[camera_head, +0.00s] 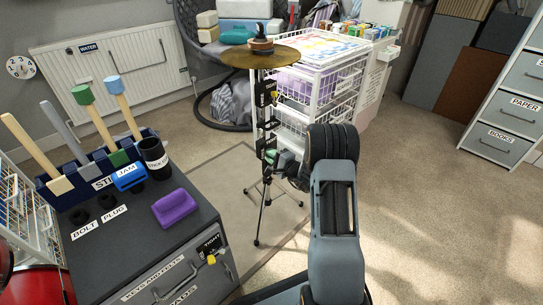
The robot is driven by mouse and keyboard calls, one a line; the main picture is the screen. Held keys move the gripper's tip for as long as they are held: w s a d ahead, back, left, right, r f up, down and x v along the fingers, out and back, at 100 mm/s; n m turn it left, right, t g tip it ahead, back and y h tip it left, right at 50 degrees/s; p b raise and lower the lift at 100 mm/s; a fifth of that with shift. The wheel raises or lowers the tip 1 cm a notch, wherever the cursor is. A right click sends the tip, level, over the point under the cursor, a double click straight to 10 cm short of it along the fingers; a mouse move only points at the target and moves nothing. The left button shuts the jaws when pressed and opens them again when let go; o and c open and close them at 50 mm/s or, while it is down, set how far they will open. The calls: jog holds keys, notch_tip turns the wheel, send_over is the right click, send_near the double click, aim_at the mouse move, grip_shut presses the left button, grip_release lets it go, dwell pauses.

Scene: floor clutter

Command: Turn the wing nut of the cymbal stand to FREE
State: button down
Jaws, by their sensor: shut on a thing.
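The cymbal stand stands upright on the floor, with a flat bronze cymbal (260,54) on top, a thin pole and dark tripod legs (262,215). Several small dark labels (265,95) hang along the pole, their words too small to read. My gripper (281,163) is at the lower pole, just above the legs, reached by my arm from the right. It is shut on a small greenish part there, seemingly the wing nut (286,156). The fingers and most of the nut are hidden or too small to make out, so its setting cannot be told.
A white wire basket rack (318,95) stands close behind the pole. Grey drawers (510,120) are at the far right. The carpet at right is clear.

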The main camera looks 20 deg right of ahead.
jog(key=shift+d+f+n, duration=0.2)
jog(key=shift+d+n, duration=0.05)
jog(key=shift+n, duration=0.45)
dwell(2.2)
jog(key=c, duration=1.2)
grip_release()
jog(key=shift+o, duration=0.2)
jog(key=shift+a, duration=0.2)
jog(key=p+v, duration=0.4)
jog(key=v, duration=1)
jog(key=shift+w, duration=0.15)
